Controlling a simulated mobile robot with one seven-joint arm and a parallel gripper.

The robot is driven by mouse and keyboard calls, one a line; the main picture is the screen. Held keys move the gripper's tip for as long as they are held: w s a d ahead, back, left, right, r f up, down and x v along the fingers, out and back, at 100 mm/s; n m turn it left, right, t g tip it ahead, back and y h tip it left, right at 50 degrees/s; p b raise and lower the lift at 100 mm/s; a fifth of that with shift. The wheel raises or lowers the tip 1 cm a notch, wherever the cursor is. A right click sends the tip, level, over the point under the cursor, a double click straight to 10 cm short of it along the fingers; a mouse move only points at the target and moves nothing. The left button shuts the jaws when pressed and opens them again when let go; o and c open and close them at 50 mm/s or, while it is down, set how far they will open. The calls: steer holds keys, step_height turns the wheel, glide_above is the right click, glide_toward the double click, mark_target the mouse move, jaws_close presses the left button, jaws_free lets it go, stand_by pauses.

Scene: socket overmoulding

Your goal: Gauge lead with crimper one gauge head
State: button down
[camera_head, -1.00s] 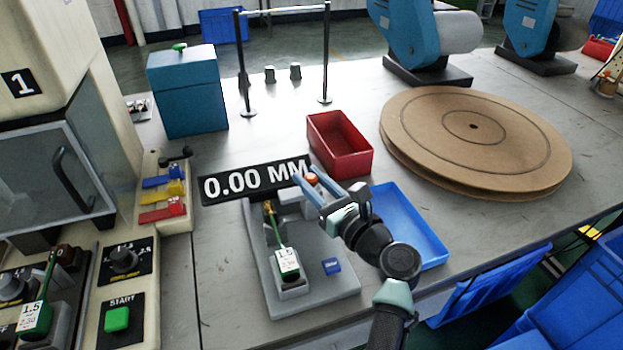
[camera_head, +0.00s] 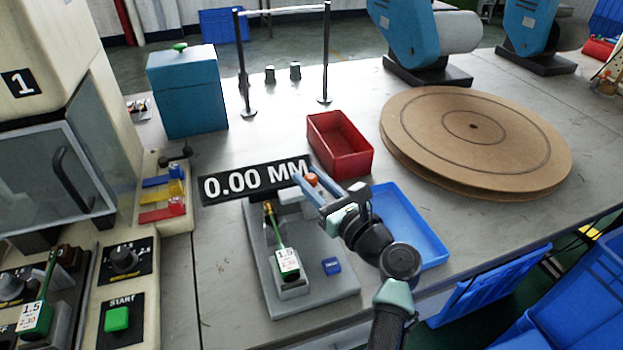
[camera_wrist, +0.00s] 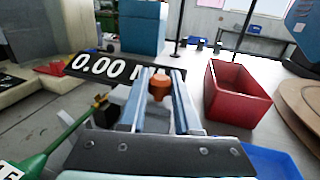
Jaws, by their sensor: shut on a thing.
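The gauge stands on a grey base plate (camera_head: 335,290), with a black display (camera_head: 256,180) reading 0.00 MM behind it. A green lead (camera_head: 277,235) with a white tag marked 1.5 (camera_head: 287,263) lies in the gauge's holder, its brass-coloured end near the gauge head (camera_head: 291,199). My gripper (camera_head: 304,178) is shut on the gauge head's orange knob (camera_head: 312,180). In the wrist view the knob (camera_wrist: 159,87) sits between the two blue-grey fingers of my gripper (camera_wrist: 163,76). The fingers partly hide the gauge head.
A red bin (camera_head: 352,164) stands behind my gripper and a blue tray (camera_head: 430,245) lies right of it. A blue button (camera_head: 331,266) is on the base plate. A machine with a green start button (camera_head: 117,319) and another tagged green lead (camera_head: 36,315) is at left.

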mark_target(288, 195)
steer(key=a+p, duration=0.1)
steer(key=s+a+p, duration=0.1)
steer(key=a+p, duration=0.1)
steer(key=a, duration=0.1)
steer(key=shift+s+a, duration=0.1)
steer(key=shift+s, duration=0.15)
steer(key=shift+a+f, duration=0.1)
steer(key=shift+a, duration=0.05)
steer(key=c, duration=0.6)
jaws_free()
steer(key=shift+a, duration=0.1)
